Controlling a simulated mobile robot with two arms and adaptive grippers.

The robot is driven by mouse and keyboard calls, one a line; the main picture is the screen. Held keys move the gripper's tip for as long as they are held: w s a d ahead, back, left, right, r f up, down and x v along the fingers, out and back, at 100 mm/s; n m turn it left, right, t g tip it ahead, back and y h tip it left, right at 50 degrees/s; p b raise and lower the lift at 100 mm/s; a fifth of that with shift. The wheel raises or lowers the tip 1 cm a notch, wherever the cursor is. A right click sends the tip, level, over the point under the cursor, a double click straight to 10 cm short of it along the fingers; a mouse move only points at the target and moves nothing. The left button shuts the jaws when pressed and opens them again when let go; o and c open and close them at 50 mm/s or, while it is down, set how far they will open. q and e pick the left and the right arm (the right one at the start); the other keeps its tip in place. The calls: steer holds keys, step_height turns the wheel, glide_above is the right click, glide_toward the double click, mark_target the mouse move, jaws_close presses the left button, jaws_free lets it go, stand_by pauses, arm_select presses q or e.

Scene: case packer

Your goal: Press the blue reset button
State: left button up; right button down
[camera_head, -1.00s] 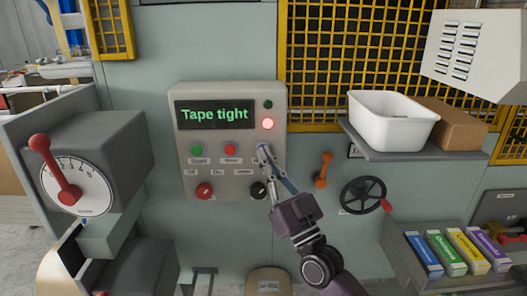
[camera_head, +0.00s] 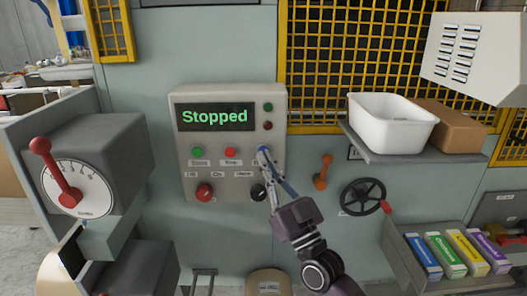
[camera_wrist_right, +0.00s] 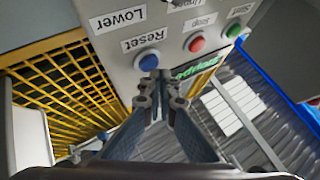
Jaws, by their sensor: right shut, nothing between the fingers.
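The panel display (camera_head: 215,117) reads "Stopped" in green. The lamp (camera_head: 268,126) under the dark green one is unlit. My left gripper is not in view.
Green (camera_head: 197,152) and red (camera_head: 231,152) buttons and two knobs share the panel. An orange lever (camera_head: 323,172) and a black handwheel (camera_head: 363,197) are to the right. A shelf holds a white bin (camera_head: 391,123). A red-handled dial (camera_head: 77,187) stands left.

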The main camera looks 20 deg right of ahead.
steer(key=shift+s, duration=0.35)
steer(key=shift+a, duration=0.1)
steer(key=s+p, duration=0.1)
steer(key=s, duration=0.1)
steer(key=s+a+p, duration=0.1)
steer(key=s, duration=0.1)
steer(key=shift+s+a, duration=0.2)
steer(key=shift+s, duration=0.15)
stand_by(0.5)
